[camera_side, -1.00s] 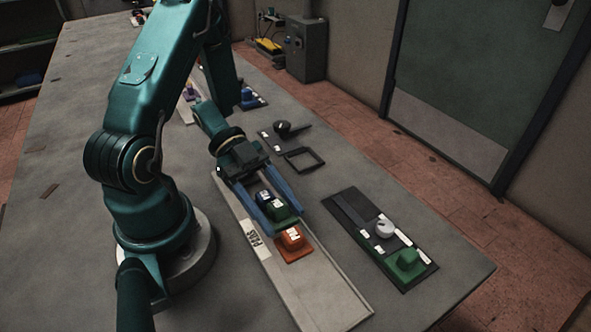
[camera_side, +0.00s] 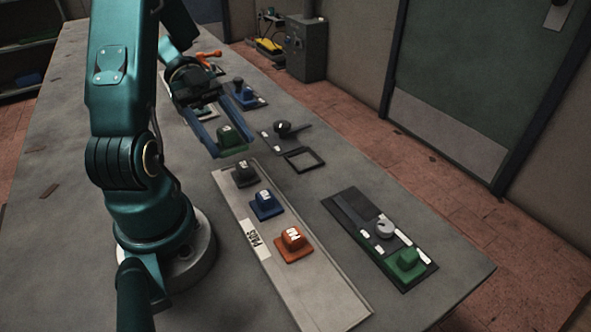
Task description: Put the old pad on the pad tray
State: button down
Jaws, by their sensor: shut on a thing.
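My gripper (camera_side: 234,146) is shut on a green pad (camera_side: 230,137) with a white mark on top. It holds the pad just past the far end of the pad tray; its height above the table is hard to judge. The pad tray (camera_side: 325,295) is a long light-grey tray labelled PADS. On it stand a dark grey pad (camera_side: 245,173), a blue pad (camera_side: 266,206) and an orange pad (camera_side: 293,244) in a row. I cannot tell which pad is the old one.
A dark board (camera_side: 345,215) with a grey knob and a green block (camera_side: 407,264) lies at the right. A black square frame (camera_side: 303,149) and a dark knob fixture (camera_side: 283,129) lie behind the tray. A blue block (camera_side: 245,98) on a dark plate and an orange part (camera_side: 207,56) are farther back.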

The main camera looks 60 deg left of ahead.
jog(key=w+d+r+n+t+y, duration=0.3)
jog(key=w+r+n+t+y, duration=0.15)
jog(key=w+r+n, duration=0.2)
jog(key=w+d+r+n+t+y, duration=0.4)
jog(key=w+r+n+t, duration=0.2)
jog(key=w+r, duration=0.2)
jog(key=s+d+f+m+g+h, duration=0.2)
jog(key=s+d+f+m+g, duration=0.1)
jog(key=d+f, duration=0.3)
jog(key=s+d+f+m+g+h, duration=0.2)
jog(key=s+d+f+m+g, duration=0.2)
jog(key=d+f, duration=0.3)
jog(key=s+d+f+m+g+h, duration=0.2)
jog(key=d+f+m, duration=0.4)
jog(key=f, duration=0.3)
jog(key=shift+s+d+g, duration=0.25)
jog(key=shift+s+g, duration=0.6)
jog(key=shift+s, duration=0.35)
jog(key=shift+f, duration=1.95)
